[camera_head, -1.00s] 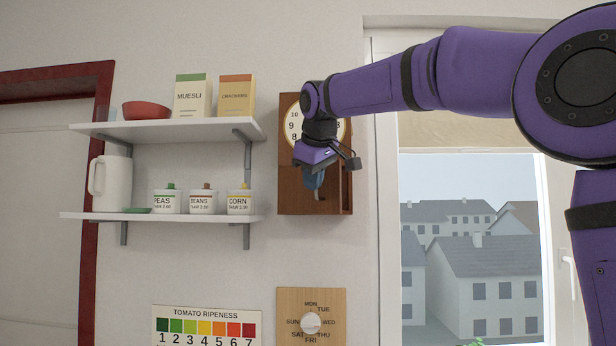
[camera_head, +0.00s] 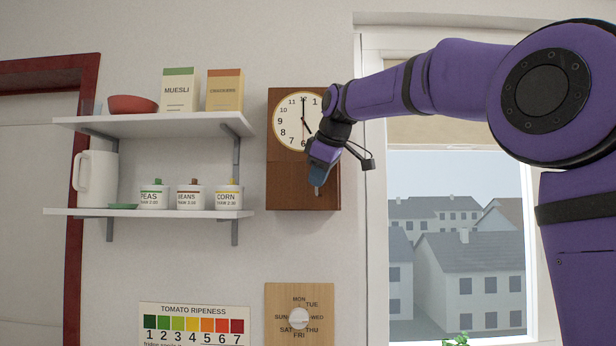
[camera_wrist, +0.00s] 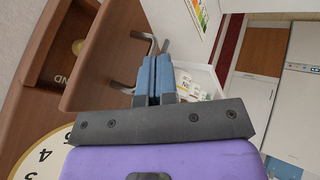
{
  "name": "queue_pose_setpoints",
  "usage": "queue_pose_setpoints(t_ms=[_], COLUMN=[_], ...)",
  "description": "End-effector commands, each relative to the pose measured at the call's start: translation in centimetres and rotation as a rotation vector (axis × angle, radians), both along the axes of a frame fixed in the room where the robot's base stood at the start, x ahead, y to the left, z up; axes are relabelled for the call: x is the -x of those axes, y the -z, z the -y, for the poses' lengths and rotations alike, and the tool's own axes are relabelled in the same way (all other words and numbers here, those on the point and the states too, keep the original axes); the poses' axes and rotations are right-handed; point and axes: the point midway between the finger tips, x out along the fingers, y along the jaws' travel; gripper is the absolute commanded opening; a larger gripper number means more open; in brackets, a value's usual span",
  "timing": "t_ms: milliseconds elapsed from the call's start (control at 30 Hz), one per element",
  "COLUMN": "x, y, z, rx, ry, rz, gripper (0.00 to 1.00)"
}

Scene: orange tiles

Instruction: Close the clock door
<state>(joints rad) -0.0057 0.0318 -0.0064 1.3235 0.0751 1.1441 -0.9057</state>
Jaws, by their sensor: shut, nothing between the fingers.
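The wooden clock (camera_head: 285,185) hangs on the wall, its white dial (camera_head: 290,118) at the top. In the head view its lower front looks like a nearly flat brown panel. The wrist view shows the clock door (camera_wrist: 105,60) standing ajar, with a recess behind it holding a round gold piece (camera_wrist: 78,46) and partly hidden lettering. A grey metal handle (camera_wrist: 146,43) is on the door's outer face. My gripper (camera_head: 315,184) is in front of the lower right of the clock. Its blue fingers (camera_wrist: 157,62) are shut and empty, close beside the handle; contact is unclear.
Two white shelves (camera_head: 160,213) with boxes, a red bowl and tins are left of the clock. A wooden day dial (camera_head: 280,325) and a ripeness chart (camera_head: 190,310) hang below. A window (camera_head: 455,240) is on the right.

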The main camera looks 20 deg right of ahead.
Motion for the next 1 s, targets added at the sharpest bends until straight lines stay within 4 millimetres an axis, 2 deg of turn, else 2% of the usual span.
queue_pose_setpoints(t_ms=[200,400,700,1000], x=[-1.8,-3.2,-4.4,-4.7], y=[0.1,0.0,0.0,-0.1], z=[2.6,4.1,5.2,5.5], rx=[0.0,0.0,0.0,0.001], ry=[0.009,0.008,0.008,0.012], rz=[-0.001,-0.001,0.001,0.006], gripper=[0.0,0.0,0.0,0.0])
